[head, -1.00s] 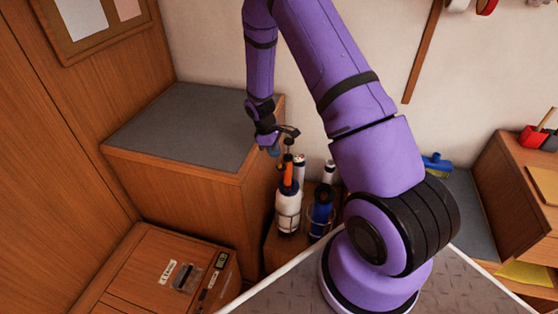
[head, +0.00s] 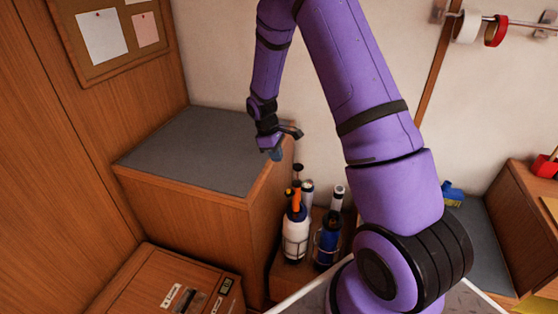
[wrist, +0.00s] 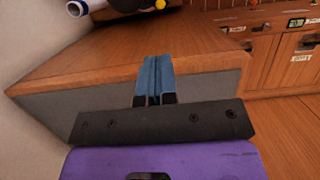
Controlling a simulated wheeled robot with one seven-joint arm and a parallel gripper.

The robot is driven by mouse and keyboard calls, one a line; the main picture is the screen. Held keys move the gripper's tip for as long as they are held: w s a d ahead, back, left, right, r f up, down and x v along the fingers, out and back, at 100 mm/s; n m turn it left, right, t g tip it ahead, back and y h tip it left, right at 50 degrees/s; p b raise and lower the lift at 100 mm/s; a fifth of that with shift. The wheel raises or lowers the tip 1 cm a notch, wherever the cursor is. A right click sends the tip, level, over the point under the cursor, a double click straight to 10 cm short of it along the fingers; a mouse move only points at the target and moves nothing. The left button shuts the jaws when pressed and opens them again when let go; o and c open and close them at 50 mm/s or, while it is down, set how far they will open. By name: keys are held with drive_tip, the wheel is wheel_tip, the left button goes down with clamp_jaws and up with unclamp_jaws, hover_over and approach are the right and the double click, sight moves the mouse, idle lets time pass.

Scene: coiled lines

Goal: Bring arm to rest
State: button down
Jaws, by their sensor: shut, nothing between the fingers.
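My purple arm reaches up and over from its base at the right of the head view. My gripper (head: 276,154) hangs from it near the right edge of the grey-topped wooden cabinet (head: 190,150). In the wrist view the two blue fingers of my gripper (wrist: 154,82) are pressed together with nothing between them. The cabinet's wooden side (wrist: 110,50) shows beyond the fingers. Whether the fingers touch the cabinet cannot be told.
A white bottle (head: 296,238) and a blue bottle (head: 327,242) stand in wire holders below my gripper. A wooden unit with labels (head: 180,285) is at the lower left. Tape rolls (head: 467,27) hang at the upper right. The cabinet top is clear.

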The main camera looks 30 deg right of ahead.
idle(0.3)
drive_tip(key=s+a+r+m+t, duration=0.1)
drive_tip(key=s+a+r, duration=0.15)
drive_tip(key=r, duration=0.55)
drive_tip(key=s+a+r+m+t, duration=0.15)
drive_tip(key=s+r, duration=0.25)
drive_tip(key=r, duration=0.5)
drive_tip(key=s+a+r+m+t, duration=0.1)
drive_tip(key=s+a+r, duration=0.15)
drive_tip(key=r, duration=0.55)
drive_tip(key=s+a+r+m+t+y, duration=0.1)
drive_tip(key=s+r, duration=0.4)
drive_tip(key=s, duration=0.5)
drive_tip(key=s+a+r+m+t, duration=0.3)
drive_tip(key=s+r, duration=0.2)
drive_tip(key=s, duration=0.6)
drive_tip(key=shift+s+a+r+y, duration=0.15)
drive_tip(key=shift+s+r+y, duration=0.15)
drive_tip(key=shift+y, duration=0.1)
drive_tip(key=shift+w, duration=0.1)
